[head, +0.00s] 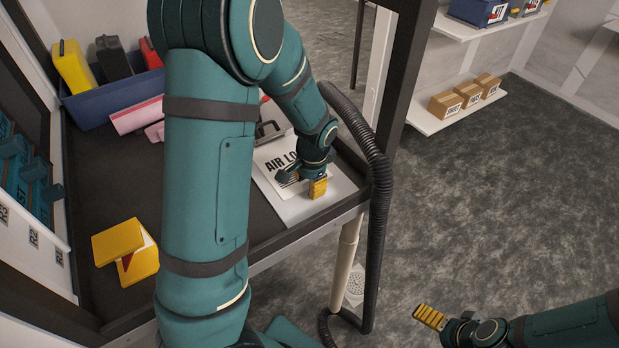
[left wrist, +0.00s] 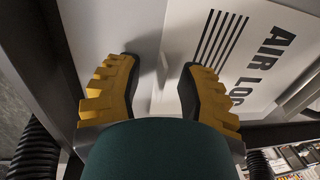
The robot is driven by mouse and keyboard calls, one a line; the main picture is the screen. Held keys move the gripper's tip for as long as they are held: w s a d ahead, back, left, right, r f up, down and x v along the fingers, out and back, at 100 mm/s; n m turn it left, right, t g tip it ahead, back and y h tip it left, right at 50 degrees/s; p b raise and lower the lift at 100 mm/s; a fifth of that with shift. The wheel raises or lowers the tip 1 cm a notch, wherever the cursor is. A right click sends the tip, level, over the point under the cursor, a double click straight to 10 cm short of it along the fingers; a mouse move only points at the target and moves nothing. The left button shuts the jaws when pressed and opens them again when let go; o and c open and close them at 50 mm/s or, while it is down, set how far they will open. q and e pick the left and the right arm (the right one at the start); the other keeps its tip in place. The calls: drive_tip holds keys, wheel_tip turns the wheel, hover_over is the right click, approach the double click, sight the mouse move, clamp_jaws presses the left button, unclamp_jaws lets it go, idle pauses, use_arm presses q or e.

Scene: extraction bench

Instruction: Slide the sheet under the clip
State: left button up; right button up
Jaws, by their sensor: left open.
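The white sheet (head: 277,157), printed "AIR LO…", lies on a pale grey board (head: 300,212) at the bench's right end. A dark metal clip (head: 268,131) sits at the board's far edge, by the sheet's top edge. I cannot tell whether any of the sheet is under it. My left gripper (head: 303,180) is low over the sheet's near right part and hides some of it. My right gripper (head: 432,317) is away from the bench, over the floor.
A blue bin (head: 110,101) with colored binders stands at the back left, with pink rolls (head: 136,116) in front. A yellow object (head: 125,248) lies on the near left. A black hose (head: 379,220) hangs at the bench's right edge. Shelves with boxes (head: 445,104) stand beyond.

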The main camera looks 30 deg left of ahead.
use_arm(q)
wheel_tip(320, 180, up, 12)
drive_tip(key=d, duration=0.1)
drive_tip(key=shift+s+d, duration=0.2)
drive_tip(key=shift+s, duration=0.1)
drive_tip(key=shift+f, duration=0.1)
